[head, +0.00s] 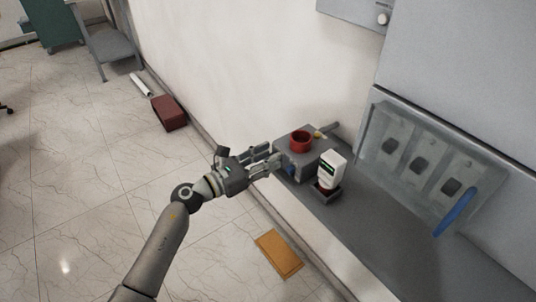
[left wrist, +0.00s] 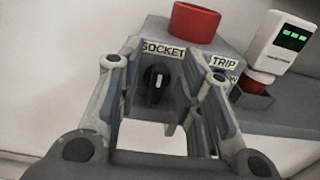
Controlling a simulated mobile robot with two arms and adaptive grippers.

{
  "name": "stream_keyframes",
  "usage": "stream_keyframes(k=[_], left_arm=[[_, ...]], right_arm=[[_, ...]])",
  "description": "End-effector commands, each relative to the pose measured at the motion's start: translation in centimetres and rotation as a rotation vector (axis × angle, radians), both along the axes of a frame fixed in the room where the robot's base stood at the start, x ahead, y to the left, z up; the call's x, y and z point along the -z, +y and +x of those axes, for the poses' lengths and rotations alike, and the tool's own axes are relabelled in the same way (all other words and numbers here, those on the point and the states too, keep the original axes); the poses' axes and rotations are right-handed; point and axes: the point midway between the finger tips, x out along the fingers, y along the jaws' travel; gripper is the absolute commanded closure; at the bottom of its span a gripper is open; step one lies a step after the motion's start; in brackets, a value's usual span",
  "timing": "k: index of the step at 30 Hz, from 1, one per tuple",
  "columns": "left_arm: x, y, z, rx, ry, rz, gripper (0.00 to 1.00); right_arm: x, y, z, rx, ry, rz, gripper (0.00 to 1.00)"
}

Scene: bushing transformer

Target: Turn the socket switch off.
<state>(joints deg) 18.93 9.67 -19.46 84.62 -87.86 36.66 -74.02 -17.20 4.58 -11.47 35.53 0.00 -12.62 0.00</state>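The socket switch (left wrist: 157,78) is a black rotary knob with a light mark that looks upright. It sits on the front of a grey box (head: 297,161) under a "SOCKET" label (left wrist: 163,48). My left gripper (head: 268,160) reaches the front of this box from the left. In the left wrist view my left gripper (left wrist: 165,80) is open, with one finger on each side of the knob and clear space between. I cannot tell how far the fingertips are from the box face. In the head view the knob cannot be made out. My right gripper is not in view.
A red round button (left wrist: 194,22) tops the box, near a "TRIP" label. A white device with a green display (head: 331,170) stands right of it on the grey ledge (head: 390,245). A clear-covered panel (head: 425,155) with switches and a blue handle (head: 456,211) is further right.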

Motion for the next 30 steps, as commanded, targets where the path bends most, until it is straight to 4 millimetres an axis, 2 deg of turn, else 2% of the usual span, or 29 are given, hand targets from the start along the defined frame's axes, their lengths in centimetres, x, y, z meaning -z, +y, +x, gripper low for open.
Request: stream_keyframes(k=[11,19,30], left_arm=[[0.05,-0.59,0.39,0.000,0.001,0.000,0.66],[0.04,-0.56,0.38,0.000,0.001,-0.001,0.99],[-0.07,-0.45,0.52,-0.001,0.052,-0.038,1.00]], right_arm=[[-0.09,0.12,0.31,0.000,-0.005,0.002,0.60],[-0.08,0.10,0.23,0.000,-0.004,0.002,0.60],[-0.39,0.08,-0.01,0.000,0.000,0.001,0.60]])
